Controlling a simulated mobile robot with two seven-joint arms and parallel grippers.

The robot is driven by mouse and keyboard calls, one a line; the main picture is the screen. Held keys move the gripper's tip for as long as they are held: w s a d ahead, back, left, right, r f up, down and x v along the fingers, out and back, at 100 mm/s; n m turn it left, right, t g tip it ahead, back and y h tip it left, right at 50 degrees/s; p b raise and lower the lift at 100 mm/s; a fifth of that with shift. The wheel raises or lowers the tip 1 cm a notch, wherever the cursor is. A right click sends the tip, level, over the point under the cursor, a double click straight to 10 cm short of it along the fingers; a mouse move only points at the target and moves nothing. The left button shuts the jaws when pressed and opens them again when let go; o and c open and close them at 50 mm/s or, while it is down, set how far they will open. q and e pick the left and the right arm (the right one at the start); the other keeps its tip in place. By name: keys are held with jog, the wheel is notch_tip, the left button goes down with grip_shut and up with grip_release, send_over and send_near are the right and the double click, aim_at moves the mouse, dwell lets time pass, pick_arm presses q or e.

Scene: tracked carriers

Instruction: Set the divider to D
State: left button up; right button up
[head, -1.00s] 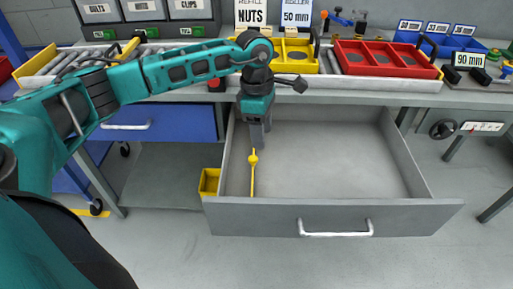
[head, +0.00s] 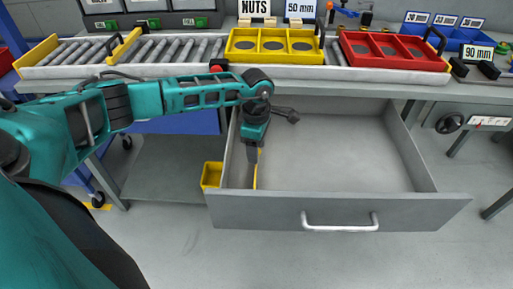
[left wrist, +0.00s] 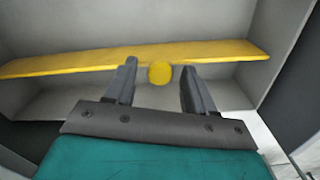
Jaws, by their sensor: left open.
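The divider is a thin yellow strip (head: 255,177) standing near the left side of the open grey drawer (head: 345,150). In the left wrist view the divider (left wrist: 225,50) runs across the picture, with a round yellow knob (left wrist: 159,73) on it. My left gripper (head: 253,157) points down into the drawer over the divider and hides the knob in the head view. In the left wrist view my left gripper (left wrist: 159,70) is open, one finger on each side of the knob, with gaps showing. I see no letter D on the drawer. My right gripper is not in view.
A small yellow bin (head: 211,175) sits outside the drawer's left wall. A yellow tray (head: 272,46) and a red tray (head: 392,51) stand on the roller conveyor above. The drawer's floor right of the divider is bare.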

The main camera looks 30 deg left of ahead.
pick_arm(q)
jog(key=shift+f, duration=0.2)
grip_shut()
dwell(0.5)
